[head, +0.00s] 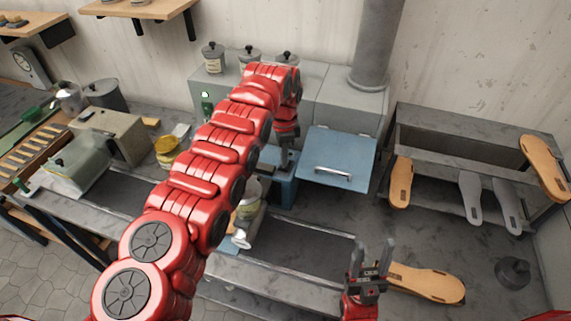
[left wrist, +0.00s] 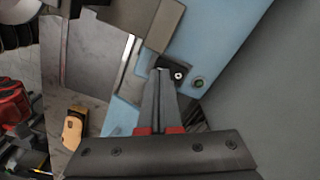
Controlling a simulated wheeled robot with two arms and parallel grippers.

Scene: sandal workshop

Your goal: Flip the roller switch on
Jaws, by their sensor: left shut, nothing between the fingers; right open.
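My left arm reaches across the head view, and my left gripper (head: 286,160) points down beside the blue machine (head: 338,152); the arm partly hides that machine. In the left wrist view, my left gripper (left wrist: 162,74) is shut and empty. Its tips are right at a small dark switch (left wrist: 178,75) with a pale round knob, on the blue panel (left wrist: 215,45). I cannot tell whether they touch it. A green round button or lamp (left wrist: 198,83) is beside the switch. The switch is hidden in the head view. My right gripper (head: 374,258) is open and empty.
A tan sole (head: 428,284) lies beside my right gripper. A grey rack (head: 470,135) with several soles stands at the right. A yellow tin (head: 168,152) and a beige box (head: 110,135) stand at the left. Lidded jars (head: 213,58) line the grey cabinet (head: 330,98).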

